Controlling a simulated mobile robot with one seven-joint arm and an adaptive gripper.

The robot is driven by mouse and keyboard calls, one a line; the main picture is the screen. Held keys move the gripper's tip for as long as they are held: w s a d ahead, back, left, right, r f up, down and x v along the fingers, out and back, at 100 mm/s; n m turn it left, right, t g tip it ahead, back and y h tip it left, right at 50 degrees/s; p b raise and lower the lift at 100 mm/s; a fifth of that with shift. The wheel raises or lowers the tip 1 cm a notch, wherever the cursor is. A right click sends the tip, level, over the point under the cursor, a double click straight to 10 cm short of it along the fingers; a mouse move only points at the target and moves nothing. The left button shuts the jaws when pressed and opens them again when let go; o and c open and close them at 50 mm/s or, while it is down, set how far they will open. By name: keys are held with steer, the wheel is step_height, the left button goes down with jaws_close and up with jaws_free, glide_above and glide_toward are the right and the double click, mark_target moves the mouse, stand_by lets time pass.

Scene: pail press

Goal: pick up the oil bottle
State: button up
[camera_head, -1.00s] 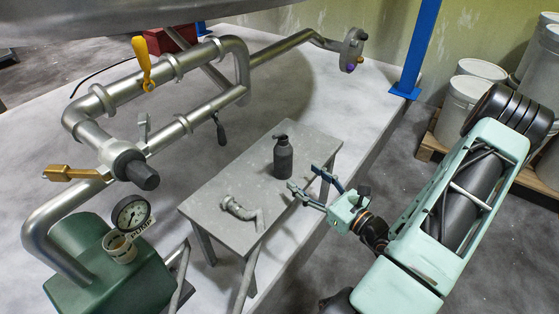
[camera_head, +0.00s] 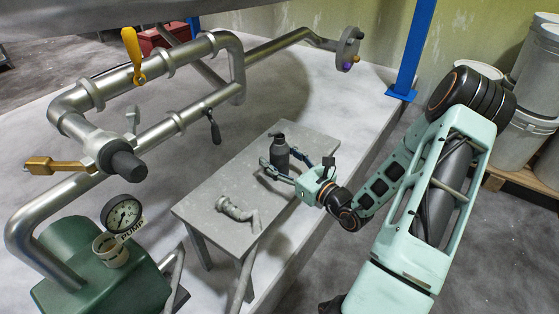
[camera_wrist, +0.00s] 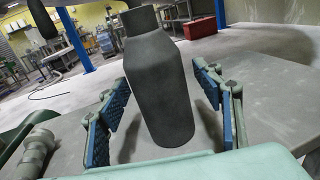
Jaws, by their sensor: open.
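My gripper (camera_head: 281,168) reaches in from the right at the bottle. Its blue-padded fingers are open, one on each side of the bottle in the wrist view (camera_wrist: 160,108). Gaps show between the pads and the bottle, so it is not gripped.
A grey pipe elbow (camera_head: 238,212) lies on the table, left of my gripper. A green pump with a gauge (camera_head: 122,214) and steel pipes stand to the left. A blue post (camera_head: 411,50) and white pails (camera_head: 518,140) are at the right.

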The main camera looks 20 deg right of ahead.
steer(key=c, duration=1.4)
